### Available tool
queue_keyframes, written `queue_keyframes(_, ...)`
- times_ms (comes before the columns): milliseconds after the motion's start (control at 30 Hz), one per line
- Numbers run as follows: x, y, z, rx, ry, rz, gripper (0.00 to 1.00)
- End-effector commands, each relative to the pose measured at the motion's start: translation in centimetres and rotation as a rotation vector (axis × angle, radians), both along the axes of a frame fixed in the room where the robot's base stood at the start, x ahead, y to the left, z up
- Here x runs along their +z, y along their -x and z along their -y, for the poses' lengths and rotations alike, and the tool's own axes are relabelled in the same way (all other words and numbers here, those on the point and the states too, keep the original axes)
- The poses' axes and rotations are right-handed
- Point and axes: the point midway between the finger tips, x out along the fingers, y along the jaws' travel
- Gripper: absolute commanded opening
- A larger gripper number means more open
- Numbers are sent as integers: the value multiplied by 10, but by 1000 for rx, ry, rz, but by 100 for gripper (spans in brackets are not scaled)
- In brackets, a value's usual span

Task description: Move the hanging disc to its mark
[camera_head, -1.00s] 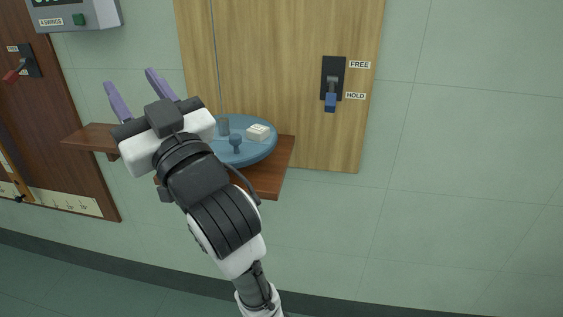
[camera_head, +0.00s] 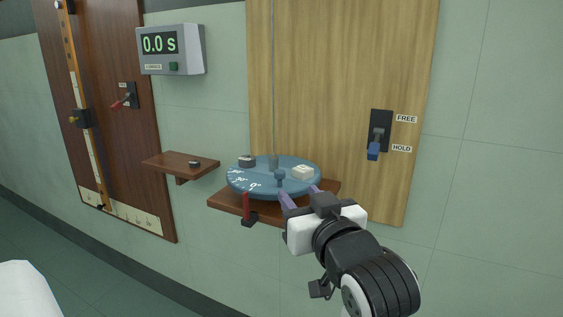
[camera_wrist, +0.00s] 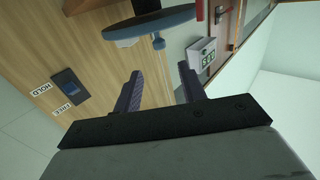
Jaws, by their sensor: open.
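The blue disc (camera_head: 240,187) hangs level on a thin wire (camera_head: 273,80) close above a wooden shelf. Degree marks with a 0° show on its front left rim. A blue knob (camera_head: 280,175) stands near its front edge. A red upright pointer (camera_head: 246,207) stands at the shelf's front left, close to the rim. My gripper (camera_head: 300,195) is open and empty at the front right of the disc, fingers pointing toward it.
A blue-handled lever (camera_head: 374,150) on the wooden panel points down toward HOLD. A timer (camera_head: 172,48) reads 0.0 s.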

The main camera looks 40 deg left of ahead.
Motion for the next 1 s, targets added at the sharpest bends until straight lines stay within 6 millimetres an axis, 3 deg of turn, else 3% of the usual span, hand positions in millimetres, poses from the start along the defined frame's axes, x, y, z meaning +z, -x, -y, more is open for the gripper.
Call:
queue_keyframes(867,5,-18,-30,-1,2,-4,41)
queue_keyframes(1000,1,-35,-60,1,1,0,41)
